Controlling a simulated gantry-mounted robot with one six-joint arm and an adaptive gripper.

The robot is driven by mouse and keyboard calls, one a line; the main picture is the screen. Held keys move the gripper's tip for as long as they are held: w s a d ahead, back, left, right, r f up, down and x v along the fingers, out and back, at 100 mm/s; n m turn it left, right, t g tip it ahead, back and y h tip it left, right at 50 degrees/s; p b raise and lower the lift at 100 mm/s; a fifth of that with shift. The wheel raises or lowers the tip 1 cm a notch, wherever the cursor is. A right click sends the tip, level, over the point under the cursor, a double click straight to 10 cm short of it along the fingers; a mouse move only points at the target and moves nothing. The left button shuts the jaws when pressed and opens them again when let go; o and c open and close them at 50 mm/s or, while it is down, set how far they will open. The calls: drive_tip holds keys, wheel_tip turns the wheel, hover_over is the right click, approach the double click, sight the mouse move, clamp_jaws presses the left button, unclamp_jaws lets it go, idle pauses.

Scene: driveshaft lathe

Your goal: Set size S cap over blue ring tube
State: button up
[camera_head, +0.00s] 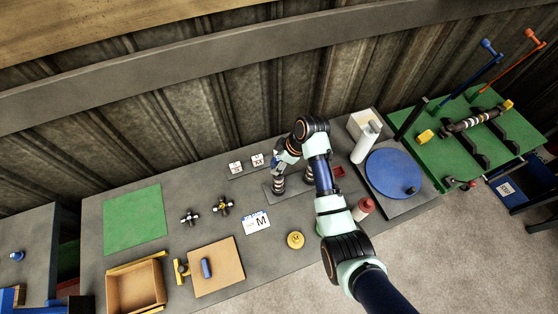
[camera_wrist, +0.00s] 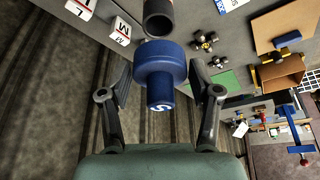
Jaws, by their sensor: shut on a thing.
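My gripper (camera_wrist: 160,72) is shut on a blue cap (camera_wrist: 160,62) marked "S", with one finger on each side of it. A dark grey tube (camera_wrist: 158,18) shows just beyond the cap in the wrist view; the cap's far edge overlaps its near end, and I cannot tell whether they touch. In the head view my gripper (camera_head: 277,167) is over a dark banded tube (camera_head: 279,184) at the back of the grey table. A second banded tube (camera_head: 308,172) stands to its right, partly behind my arm. No blue ring can be made out on either tube.
Two white lettered blocks (camera_head: 236,168) stand left of the tubes. A yellow cap (camera_head: 295,240), an "M" card (camera_head: 257,222) and a red-capped bottle (camera_head: 363,207) are nearer the front. A white bottle (camera_head: 366,144) and a blue disc (camera_head: 393,173) are right. A green mat (camera_head: 135,217) lies left.

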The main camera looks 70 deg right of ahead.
drive_tip(key=shift+f+b, duration=2.05)
drive_tip(key=shift+f, duration=0.85)
drive_tip(key=shift+f, duration=0.15)
drive_tip(key=o, duration=1)
drive_tip(key=v, duration=1.2)
